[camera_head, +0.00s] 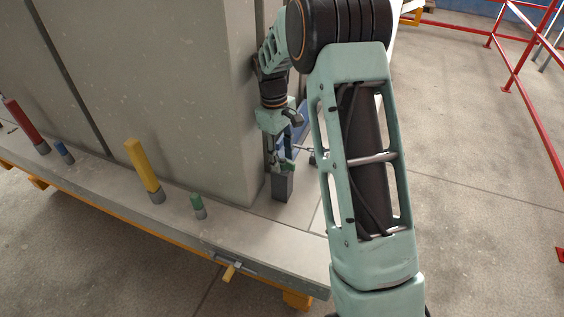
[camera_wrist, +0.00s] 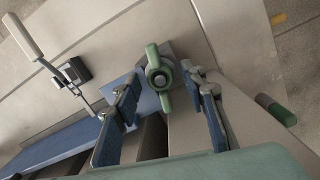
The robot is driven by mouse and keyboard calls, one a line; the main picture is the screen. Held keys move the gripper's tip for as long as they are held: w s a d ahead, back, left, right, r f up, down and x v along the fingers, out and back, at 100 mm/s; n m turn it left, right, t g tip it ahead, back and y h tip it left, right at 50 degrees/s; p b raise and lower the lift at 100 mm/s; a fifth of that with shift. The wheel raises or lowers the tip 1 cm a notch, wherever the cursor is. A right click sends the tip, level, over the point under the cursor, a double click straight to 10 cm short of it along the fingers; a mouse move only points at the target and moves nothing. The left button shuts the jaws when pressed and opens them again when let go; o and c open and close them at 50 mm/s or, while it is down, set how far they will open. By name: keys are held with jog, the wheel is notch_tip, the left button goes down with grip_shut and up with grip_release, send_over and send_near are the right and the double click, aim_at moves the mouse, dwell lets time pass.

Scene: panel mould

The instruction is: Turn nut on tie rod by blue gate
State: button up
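In the wrist view, a green wing nut (camera_wrist: 158,72) sits around the end of a grey tie rod (camera_wrist: 160,80), against a bluish plate. One wing points up and the other down in the picture. My gripper (camera_wrist: 164,92) is open, with one finger on each side of the nut; visible gaps separate them from it. The blue gate (camera_wrist: 62,143) runs along the lower left of the wrist view, and a little of it shows behind my gripper (camera_head: 283,150) in the head view. There, my gripper hides most of the nut area.
A tall concrete panel (camera_head: 170,90) stands left of my arm. Red (camera_head: 25,125), blue (camera_head: 64,153), yellow (camera_head: 143,168) and green (camera_head: 198,203) pegs line the bed edge. A lever handle (camera_wrist: 24,36) stands near the gate. A dark block (camera_head: 283,187) is below my gripper. Red railings (camera_head: 520,70) are far right.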

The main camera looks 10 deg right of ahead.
aim_at(282, 159)
notch_tip(282, 159, up, 10)
dwell(0.7)
